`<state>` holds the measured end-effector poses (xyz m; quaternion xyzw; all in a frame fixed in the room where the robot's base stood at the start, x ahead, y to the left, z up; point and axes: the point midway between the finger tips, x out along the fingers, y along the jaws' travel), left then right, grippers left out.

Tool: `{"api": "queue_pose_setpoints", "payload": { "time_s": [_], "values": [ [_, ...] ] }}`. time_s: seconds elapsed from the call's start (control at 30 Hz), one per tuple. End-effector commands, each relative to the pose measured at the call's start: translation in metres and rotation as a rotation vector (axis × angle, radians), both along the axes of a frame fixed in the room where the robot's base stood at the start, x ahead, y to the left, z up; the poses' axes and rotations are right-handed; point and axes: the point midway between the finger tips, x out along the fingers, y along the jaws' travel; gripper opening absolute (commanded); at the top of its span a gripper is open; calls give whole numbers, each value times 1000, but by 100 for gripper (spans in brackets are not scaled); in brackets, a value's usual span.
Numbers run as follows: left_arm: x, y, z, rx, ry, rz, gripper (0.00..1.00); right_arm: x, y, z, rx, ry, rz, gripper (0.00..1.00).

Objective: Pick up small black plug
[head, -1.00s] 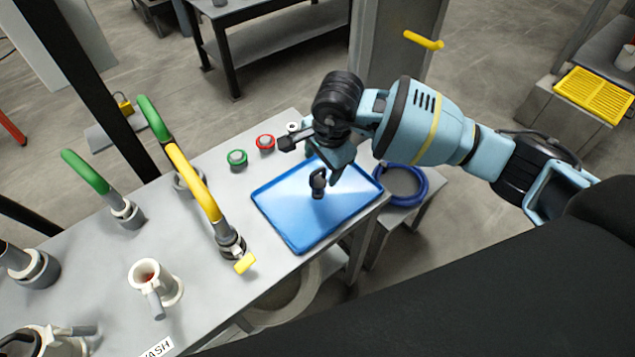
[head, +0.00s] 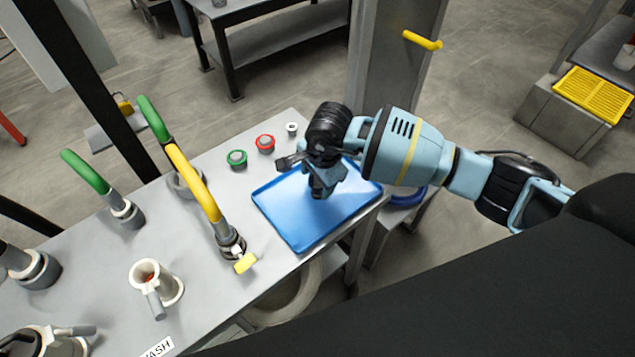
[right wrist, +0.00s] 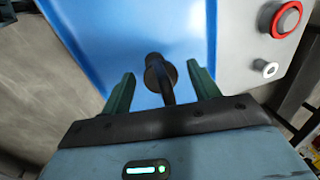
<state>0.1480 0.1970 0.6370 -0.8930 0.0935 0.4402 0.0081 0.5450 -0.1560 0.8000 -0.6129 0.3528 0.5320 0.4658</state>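The small black plug (right wrist: 160,74) stands on the blue tray (right wrist: 80,20) in the right wrist view, between the spread fingers of my right gripper (right wrist: 160,88). A gap shows on both sides of it, so the fingers are open and apart from it. In the head view my right gripper (head: 326,172) is over the blue tray (head: 285,226) and hides most of the plug (head: 317,194). My left gripper is not in view.
Green (head: 237,158), red (head: 265,143) and white (head: 292,127) ringed fittings sit behind the tray on the grey table. A yellow-handled valve (head: 195,185) stands left of the tray. A blue hose coil (head: 408,196) lies right of it.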

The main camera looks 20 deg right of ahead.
Motion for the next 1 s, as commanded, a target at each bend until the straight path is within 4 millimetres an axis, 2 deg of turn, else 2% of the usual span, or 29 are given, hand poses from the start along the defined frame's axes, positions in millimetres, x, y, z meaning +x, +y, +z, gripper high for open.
{"api": "queue_pose_setpoints", "payload": {
  "time_s": [0.03, 0.3, 0.33, 0.73, 0.87, 1.0],
  "values": [
    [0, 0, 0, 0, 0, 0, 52, 0, 0, 0, 0, 0, 0, 54],
    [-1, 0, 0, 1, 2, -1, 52, 0, 0, 0, 0, 0, 0, 18],
    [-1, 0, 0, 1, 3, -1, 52, 0, 0, 0, 0, 0, 0, 17],
    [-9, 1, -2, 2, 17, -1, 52, 0, 0, 5, 0, -1, 0, 17],
    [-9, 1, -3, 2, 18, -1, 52, 1, -1, 16, 1, -2, 0, 17],
    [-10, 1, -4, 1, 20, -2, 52, 1, 0, 37, 1, -4, 1, 17]
  ]
}}
